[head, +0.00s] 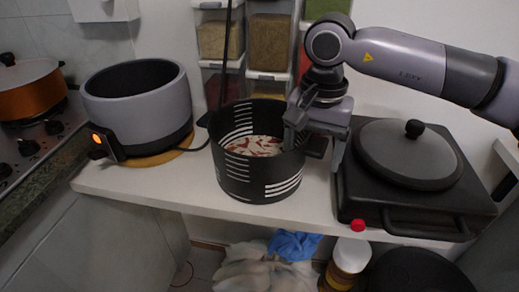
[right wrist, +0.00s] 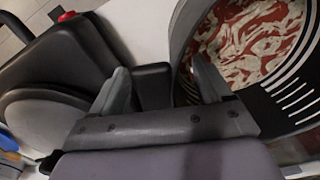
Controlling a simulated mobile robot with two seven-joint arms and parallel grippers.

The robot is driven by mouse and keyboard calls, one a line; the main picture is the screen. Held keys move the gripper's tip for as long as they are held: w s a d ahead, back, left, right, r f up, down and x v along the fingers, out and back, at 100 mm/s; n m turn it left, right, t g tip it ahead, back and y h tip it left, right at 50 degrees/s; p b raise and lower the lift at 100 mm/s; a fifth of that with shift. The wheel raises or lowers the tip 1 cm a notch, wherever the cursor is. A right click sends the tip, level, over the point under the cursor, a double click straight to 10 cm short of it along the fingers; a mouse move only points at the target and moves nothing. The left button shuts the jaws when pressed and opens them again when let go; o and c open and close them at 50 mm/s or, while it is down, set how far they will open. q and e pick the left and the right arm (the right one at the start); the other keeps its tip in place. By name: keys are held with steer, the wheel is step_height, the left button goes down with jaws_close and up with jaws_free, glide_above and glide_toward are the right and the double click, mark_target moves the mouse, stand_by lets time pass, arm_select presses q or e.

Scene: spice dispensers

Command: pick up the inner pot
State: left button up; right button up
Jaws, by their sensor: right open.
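The inner pot (head: 262,178) is black with white stripes and stands upright on the white counter. Red and white contents (head: 255,146) cover its inside bottom. My right gripper (head: 315,147) is open at the pot's right side. In the right wrist view the pot's short black handle (right wrist: 153,86) lies between the open fingers of my right gripper (right wrist: 163,82). One finger is over the pot's inner side and the other is outside the handle. I cannot tell whether either finger touches it. My left gripper is not in view.
A grey cooker body (head: 138,103) with an orange light stands left of the pot. A black hot plate (head: 430,205) with a lid (head: 408,156) stands close on the right. Spice dispensers (head: 268,45) are behind. The white counter's front edge (head: 200,200) is near the pot.

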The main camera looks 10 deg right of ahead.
steer(key=shift+f, duration=0.2)
jaws_close()
steer(key=shift+w+a+r, duration=0.1)
steer(key=shift+r, duration=0.1)
steer(key=shift+r, duration=0.15)
